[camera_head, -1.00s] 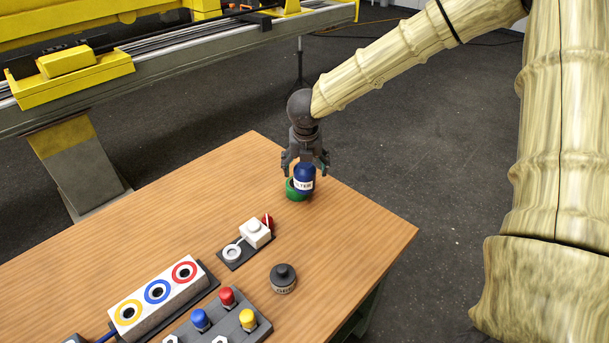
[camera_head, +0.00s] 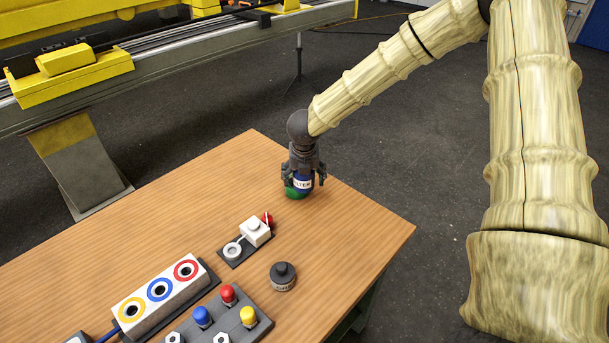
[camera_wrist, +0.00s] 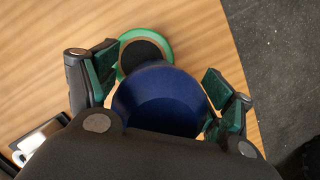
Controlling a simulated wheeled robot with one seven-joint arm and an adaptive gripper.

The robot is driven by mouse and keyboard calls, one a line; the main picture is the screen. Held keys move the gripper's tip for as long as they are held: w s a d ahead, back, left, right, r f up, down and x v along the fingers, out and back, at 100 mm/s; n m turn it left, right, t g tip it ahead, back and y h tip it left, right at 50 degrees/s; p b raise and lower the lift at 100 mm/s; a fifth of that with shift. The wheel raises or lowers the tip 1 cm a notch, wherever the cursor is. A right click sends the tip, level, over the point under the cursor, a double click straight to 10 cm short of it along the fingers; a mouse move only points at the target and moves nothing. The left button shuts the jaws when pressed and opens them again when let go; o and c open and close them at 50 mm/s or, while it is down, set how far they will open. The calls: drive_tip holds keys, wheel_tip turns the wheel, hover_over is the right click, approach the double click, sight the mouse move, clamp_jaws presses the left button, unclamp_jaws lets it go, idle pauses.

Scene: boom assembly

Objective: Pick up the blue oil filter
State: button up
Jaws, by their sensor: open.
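The blue oil filter (camera_head: 303,184) with a white label stands near the far right edge of the wooden table, its upper part hidden by my gripper in the head view. My gripper (camera_head: 304,180) is lowered over it from above, with its fingers open on either side. In the wrist view the round blue top of the filter (camera_wrist: 160,98) lies between the two green-padded fingers. A gap shows between the left finger and the filter; the right finger is close, and I cannot tell if it touches.
A green ring-shaped thing with a dark centre (camera_wrist: 144,55) sits right beside the filter. A white block with a red part (camera_head: 256,231), a dark round pot (camera_head: 283,276) and a colour-ringed box (camera_head: 160,290) stand nearer. The table's right edge is close by.

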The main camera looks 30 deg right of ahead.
drive_tip(key=c, duration=1.4)
